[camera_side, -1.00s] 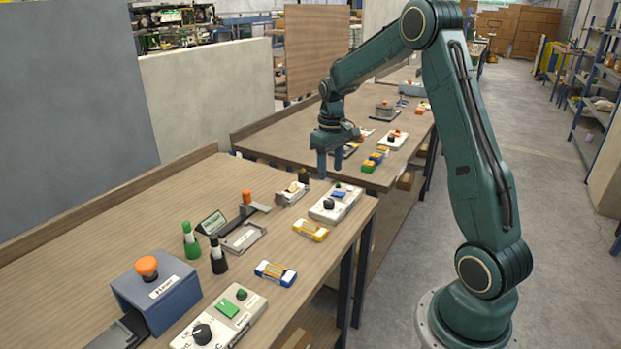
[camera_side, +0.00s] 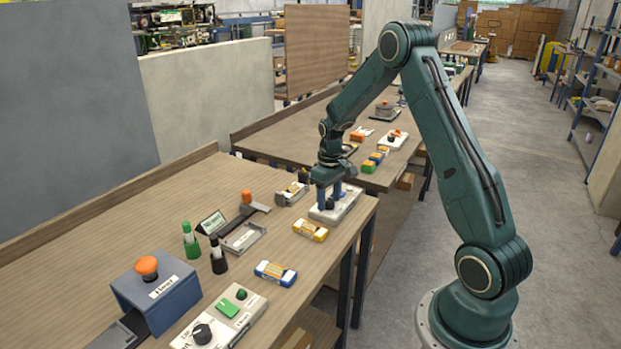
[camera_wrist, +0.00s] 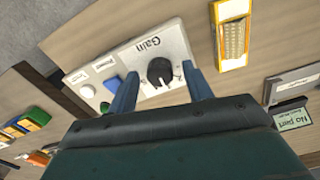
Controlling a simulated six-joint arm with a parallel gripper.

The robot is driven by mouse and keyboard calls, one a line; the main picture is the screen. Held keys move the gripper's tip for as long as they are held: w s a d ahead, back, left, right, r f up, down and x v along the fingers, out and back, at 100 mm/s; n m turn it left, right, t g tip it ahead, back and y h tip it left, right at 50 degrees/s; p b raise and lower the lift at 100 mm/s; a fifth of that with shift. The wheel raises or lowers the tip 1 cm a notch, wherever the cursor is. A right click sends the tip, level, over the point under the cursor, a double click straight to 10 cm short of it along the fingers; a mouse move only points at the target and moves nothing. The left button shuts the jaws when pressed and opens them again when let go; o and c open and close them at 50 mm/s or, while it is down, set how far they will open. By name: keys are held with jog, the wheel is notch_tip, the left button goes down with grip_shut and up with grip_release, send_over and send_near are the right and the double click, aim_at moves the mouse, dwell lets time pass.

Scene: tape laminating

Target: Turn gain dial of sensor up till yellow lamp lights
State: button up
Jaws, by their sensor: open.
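The sensor box (camera_side: 347,208) is white and sits at the right end of the near bench. In the wrist view its face (camera_wrist: 135,57) reads "Gain" beside a black gain dial (camera_wrist: 160,71) with a white pointer mark. My gripper (camera_side: 328,198) points down over this box. In the wrist view my gripper (camera_wrist: 159,73) is open, with one blue finger on each side of the dial. I cannot tell whether the fingers touch it. A pale round dome (camera_wrist: 88,91) sits on the box by a small label; I see no yellow light on the box.
A yellow-and-white block (camera_side: 310,231) lies just in front of the box, and a blue-and-yellow one (camera_side: 275,273) nearer. Another control box with a black dial (camera_side: 202,334) is at the bench's near edge. A grey fixture (camera_side: 292,193) stands left of the sensor box.

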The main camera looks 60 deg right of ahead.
jog(key=c, duration=1)
jog(key=shift+o, duration=0.2)
jog(key=shift+m, duration=3.4)
jog(key=o, duration=1)
jog(key=shift+c, duration=0.2)
